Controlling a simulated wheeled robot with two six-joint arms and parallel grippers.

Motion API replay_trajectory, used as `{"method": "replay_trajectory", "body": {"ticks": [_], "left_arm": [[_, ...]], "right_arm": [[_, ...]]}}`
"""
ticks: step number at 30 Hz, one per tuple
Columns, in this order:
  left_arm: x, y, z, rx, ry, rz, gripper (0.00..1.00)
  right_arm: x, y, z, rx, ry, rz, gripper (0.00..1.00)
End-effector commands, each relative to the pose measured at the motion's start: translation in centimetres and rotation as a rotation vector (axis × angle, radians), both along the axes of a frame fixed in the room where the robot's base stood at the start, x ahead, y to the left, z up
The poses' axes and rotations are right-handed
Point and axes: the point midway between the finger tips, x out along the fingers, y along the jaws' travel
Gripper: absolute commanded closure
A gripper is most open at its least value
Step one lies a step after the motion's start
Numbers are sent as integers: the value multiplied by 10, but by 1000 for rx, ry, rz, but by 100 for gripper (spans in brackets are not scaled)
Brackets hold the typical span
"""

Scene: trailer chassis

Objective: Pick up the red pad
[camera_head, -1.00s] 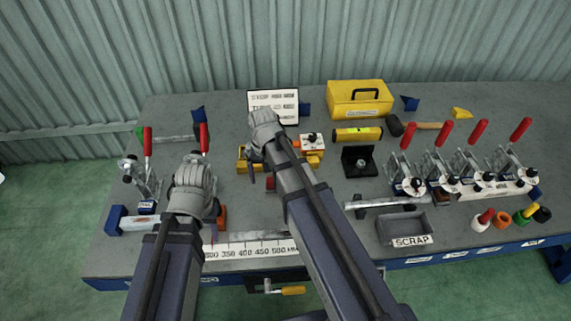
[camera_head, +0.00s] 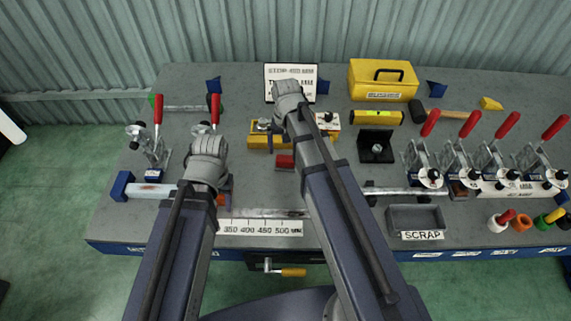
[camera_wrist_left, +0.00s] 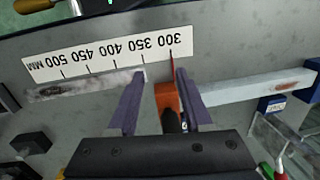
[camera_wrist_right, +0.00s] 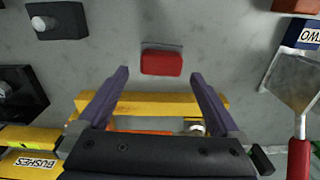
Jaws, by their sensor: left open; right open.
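The red pad (camera_head: 285,162) is a small red block lying on the grey bench, just left of my right forearm in the head view. In the right wrist view the red pad (camera_wrist_right: 161,63) lies flat just beyond the fingertips, roughly centred between them and not touched. My right gripper (camera_wrist_right: 158,84) is open and empty, above a yellow holder (camera_wrist_right: 150,103). My left gripper (camera_wrist_left: 158,78) is open over the bench, with an orange part (camera_wrist_left: 168,97) between or below its fingers; contact cannot be told.
A ruler strip (camera_head: 258,227) and a metal bar lie near the front edge. Toggle clamps with red handles stand at left (camera_head: 152,150) and right. A scrap tray (camera_head: 415,217) is front right. A sign (camera_head: 290,82) and yellow toolbox (camera_head: 383,80) stand at the back.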

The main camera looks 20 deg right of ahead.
Motion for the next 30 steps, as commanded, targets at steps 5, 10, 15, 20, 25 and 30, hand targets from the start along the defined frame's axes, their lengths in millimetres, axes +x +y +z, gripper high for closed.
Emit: {"method": "replay_trajectory", "body": {"ticks": [5, 10, 15, 20, 25, 30], "left_arm": [[0, 0, -15, 0, 0, 0, 50], [0, 0, -37, 0, 0, 0, 50], [0, 0, -52, 0, 0, 0, 50], [0, 0, -51, 0, 0, 0, 50], [0, 0, -51, 0, 0, 0, 50], [0, 0, -51, 0, 0, 0, 50]], "right_arm": [[0, 1, -15, 0, 0, 0, 0], [-1, 2, -37, 0, 0, 0, 0], [-1, 2, -52, -2, 0, 0, 0], [-1, 2, -51, -3, -1, 0, 0], [-1, 2, -51, -3, -1, 0, 7], [-1, 2, -51, -3, -1, 0, 26]]}}
